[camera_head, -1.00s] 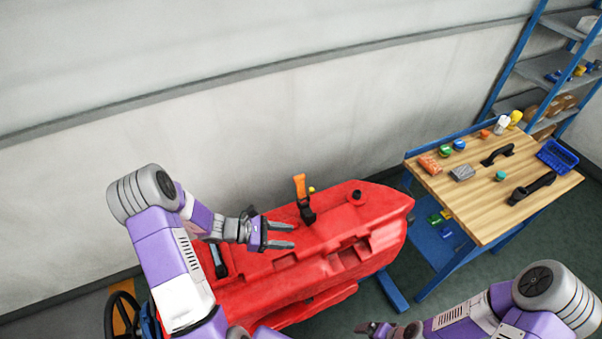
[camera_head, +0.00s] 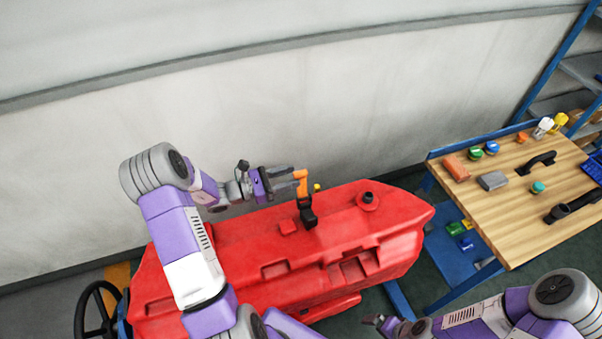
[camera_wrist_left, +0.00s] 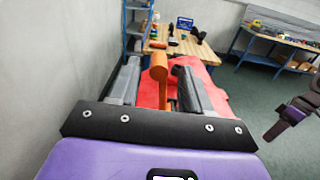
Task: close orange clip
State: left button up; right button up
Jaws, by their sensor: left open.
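The orange clip (camera_head: 301,183) stands raised on a black base on top of the red tank (camera_head: 325,240). My left gripper (camera_head: 291,178) is open at the left side of the clip, its fingertips close to the clip's upper part. In the left wrist view the orange clip (camera_wrist_left: 159,72) shows between the two spread fingers (camera_wrist_left: 158,88); I cannot tell whether either finger touches it. My right gripper (camera_head: 378,323) is low in front of the tank, small in the picture, and its jaws are unclear.
A wooden workbench (camera_head: 495,215) with small parts stands to the right of the tank. A pale wall (camera_head: 300,110) runs behind the tank. A black steering wheel (camera_head: 98,310) is at lower left. A small yellow piece (camera_head: 317,188) sits just behind the clip.

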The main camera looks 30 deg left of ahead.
aim_at(301, 171)
pick_arm(q)
jog(key=x, duration=0.4)
jog(key=shift+w, duration=0.1)
grip_shut()
